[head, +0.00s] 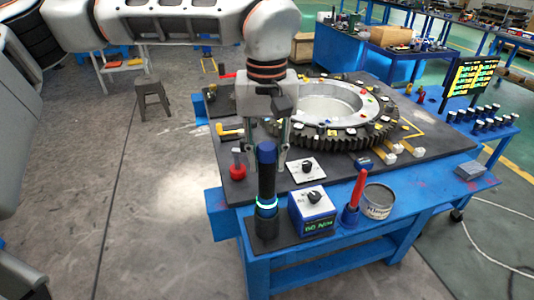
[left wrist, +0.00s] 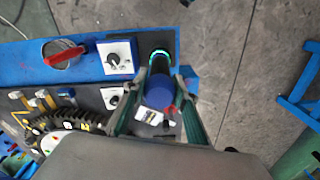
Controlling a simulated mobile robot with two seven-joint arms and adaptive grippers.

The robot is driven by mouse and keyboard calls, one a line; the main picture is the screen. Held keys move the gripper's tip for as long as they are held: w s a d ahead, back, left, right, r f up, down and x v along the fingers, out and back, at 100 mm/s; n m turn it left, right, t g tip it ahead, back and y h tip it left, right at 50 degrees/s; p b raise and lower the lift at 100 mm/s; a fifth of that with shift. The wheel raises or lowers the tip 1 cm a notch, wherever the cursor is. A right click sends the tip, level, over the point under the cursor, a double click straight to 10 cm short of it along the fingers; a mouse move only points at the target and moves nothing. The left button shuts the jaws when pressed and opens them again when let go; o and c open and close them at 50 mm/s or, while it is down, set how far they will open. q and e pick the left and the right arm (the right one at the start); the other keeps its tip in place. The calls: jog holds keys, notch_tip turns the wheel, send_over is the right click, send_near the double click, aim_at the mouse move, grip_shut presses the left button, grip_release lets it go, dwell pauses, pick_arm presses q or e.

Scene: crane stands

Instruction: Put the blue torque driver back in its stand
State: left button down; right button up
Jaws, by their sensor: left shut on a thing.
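The blue torque driver (head: 266,155) has a blue cap and a dark shaft and stands upright near the bench's front left corner. In the left wrist view the driver (left wrist: 159,90) lies between the two fingers. My left gripper (head: 272,148) is shut on its upper part; its fingers (left wrist: 165,78) flank it. The stand (head: 267,224) is a black cup with a glowing ring, directly below the driver. The glowing ring (left wrist: 160,53) shows round the driver's far end. I cannot tell how deep the lower end sits in the cup. My right gripper is not in view.
A blue box with a dial and display (head: 312,220) stands close right of the stand. Further right are a red-handled tool (head: 356,190) and a tin (head: 377,202). A red-topped piece (head: 237,164) stands behind left. A large gear ring (head: 335,140) fills the bench behind.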

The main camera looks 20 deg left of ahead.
aim_at(267, 147)
pick_arm(q)
jog(key=shift+f, duration=0.35)
jog(key=c, duration=1.6)
grip_release()
jog(key=shift+o, duration=0.4)
jog(key=shift+f, duration=0.1)
notch_tip(267, 147, up, 3)
jog(key=p, duration=0.3)
jog(key=shift+r+p, duration=0.65)
jog(key=shift+r, duration=0.45)
